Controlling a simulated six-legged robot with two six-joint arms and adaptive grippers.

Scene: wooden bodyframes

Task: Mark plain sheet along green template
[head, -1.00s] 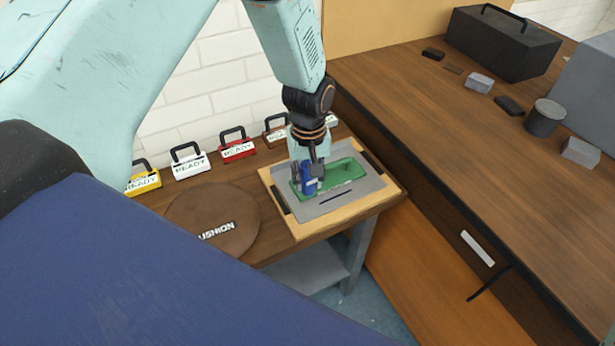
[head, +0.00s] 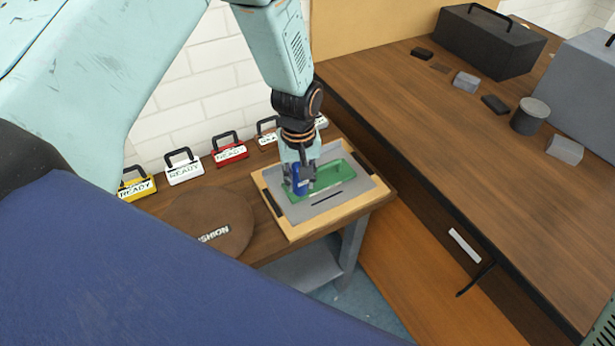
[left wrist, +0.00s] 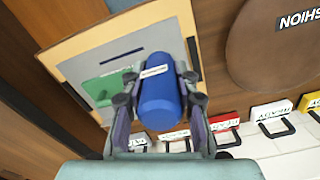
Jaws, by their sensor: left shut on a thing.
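The green template (head: 335,176) lies on the plain grey sheet (head: 322,206), which sits on a light wooden board (head: 294,233). The sheet shows a short dark slot or line (head: 327,197) beside the template. My left gripper (head: 301,182) is shut on a blue marker-like cylinder (head: 297,179) over the template's left end. In the left wrist view the blue cylinder (left wrist: 160,92) stands between the fingers, and the green template (left wrist: 102,88) shows to its left. Whether the cylinder's tip touches the sheet is hidden. My right gripper is out of view.
A round brown cushion (head: 190,222) lies left of the board. A row of READY tags, including yellow (head: 137,189), white (head: 184,173) and red (head: 229,154), stands along the wall. The higher wooden bench (head: 420,130) at right holds boxes and small blocks.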

